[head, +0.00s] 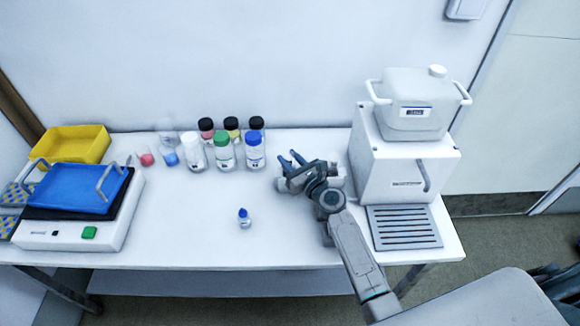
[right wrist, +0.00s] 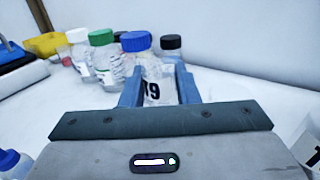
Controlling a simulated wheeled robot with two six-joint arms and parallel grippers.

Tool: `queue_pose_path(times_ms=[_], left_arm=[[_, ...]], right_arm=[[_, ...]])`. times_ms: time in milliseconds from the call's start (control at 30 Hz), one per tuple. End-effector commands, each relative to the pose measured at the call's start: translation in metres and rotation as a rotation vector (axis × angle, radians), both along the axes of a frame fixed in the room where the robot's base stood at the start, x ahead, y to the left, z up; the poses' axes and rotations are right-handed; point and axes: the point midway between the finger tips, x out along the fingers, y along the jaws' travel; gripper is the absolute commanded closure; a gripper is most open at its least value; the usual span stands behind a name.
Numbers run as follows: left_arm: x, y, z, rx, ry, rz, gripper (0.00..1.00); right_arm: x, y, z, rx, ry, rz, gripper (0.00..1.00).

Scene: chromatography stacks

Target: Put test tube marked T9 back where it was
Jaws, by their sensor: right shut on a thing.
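My right gripper (head: 290,160) is raised over the right part of the white table, left of the white machine. In the right wrist view its two blue fingers (right wrist: 158,88) are shut on a clear tube marked T9 (right wrist: 152,92), and the black marking faces the camera. The tube's lower part is hidden by the gripper body. In the head view I cannot make out the tube. My left gripper is not in view.
Several capped bottles stand at the back, among them a blue-capped one (head: 255,152) and a green-capped one (head: 223,152). A small blue-capped vial (head: 244,218) stands mid-table. A white machine (head: 385,175) is at right, a blue-topped device (head: 75,235) at left. The front middle is clear.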

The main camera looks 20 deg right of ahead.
Motion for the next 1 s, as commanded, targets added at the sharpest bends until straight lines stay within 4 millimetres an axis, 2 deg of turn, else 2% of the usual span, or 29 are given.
queue_pose_path(times_ms=[67, 433, 467, 500, 867, 1000], left_arm=[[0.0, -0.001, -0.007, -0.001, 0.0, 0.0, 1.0], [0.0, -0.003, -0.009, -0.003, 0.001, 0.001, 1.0], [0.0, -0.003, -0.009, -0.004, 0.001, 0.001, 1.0], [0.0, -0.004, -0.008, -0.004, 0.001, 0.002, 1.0], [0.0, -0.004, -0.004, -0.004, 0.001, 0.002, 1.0], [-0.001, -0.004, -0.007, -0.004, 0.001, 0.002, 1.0]], right_arm=[[0.0, 0.0, -0.01, 0.001, 0.0, 0.0, 0.93], [0.0, 0.0, -0.013, 0.0, -0.001, 0.0, 0.93], [0.0, 0.0, -0.013, 0.0, 0.0, 0.0, 0.7], [0.0, 0.0, -0.011, 0.0, 0.0, 0.0, 0.63], [0.0, 0.0, -0.007, 0.0, -0.001, 0.0, 0.63], [-0.018, -0.006, -0.011, -0.001, 0.001, 0.0, 0.63]])
